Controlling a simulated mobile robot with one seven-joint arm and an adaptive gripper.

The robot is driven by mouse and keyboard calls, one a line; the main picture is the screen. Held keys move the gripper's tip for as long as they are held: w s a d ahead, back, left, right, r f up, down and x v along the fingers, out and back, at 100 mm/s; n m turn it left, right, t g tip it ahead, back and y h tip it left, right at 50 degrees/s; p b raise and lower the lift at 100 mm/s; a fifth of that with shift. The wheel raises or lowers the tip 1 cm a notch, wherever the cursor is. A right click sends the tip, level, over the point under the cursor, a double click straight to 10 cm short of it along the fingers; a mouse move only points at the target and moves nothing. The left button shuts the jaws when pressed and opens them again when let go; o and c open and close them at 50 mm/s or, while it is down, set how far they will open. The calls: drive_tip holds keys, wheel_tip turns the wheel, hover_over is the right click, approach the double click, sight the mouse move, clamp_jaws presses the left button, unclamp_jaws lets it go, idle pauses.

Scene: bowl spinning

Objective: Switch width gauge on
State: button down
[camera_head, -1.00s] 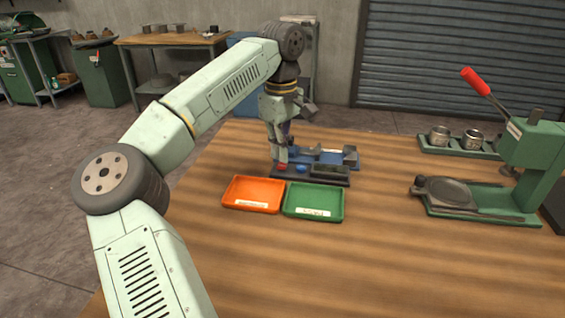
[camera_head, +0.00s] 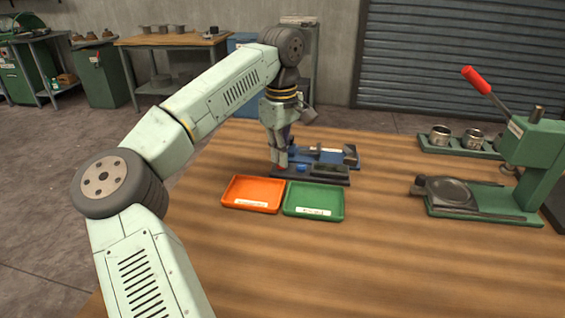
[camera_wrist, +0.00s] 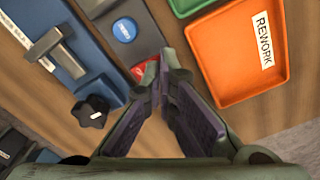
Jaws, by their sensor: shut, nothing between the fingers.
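The width gauge (camera_head: 338,157) is a blue fixture with a metal slide on the table; it also shows in the wrist view (camera_wrist: 68,62). In front of it is a dark grey panel (camera_head: 315,179) with a blue button (camera_wrist: 124,30) and a red button (camera_wrist: 145,68). My gripper (camera_wrist: 160,65) is shut and empty, fingertips pointing down at the red button and partly hiding it. In the head view my gripper (camera_head: 280,166) is at the panel's left end. I cannot tell whether the fingertips touch the button.
An orange tray (camera_head: 232,205) labelled REWORK and a green tray (camera_head: 290,213) lie just in front of the panel. A black knob (camera_wrist: 91,111) is near the fingers. A green press (camera_head: 535,160) with a red-tipped lever stands at right. The front table is clear.

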drive_tip(key=shift+f, duration=0.55)
wheel_tip(320, 180, up, 7)
drive_tip(key=p, duration=0.6)
drive_tip(key=shift+r+p, duration=0.1)
drive_tip(key=shift+p, duration=0.2)
idle(0.4)
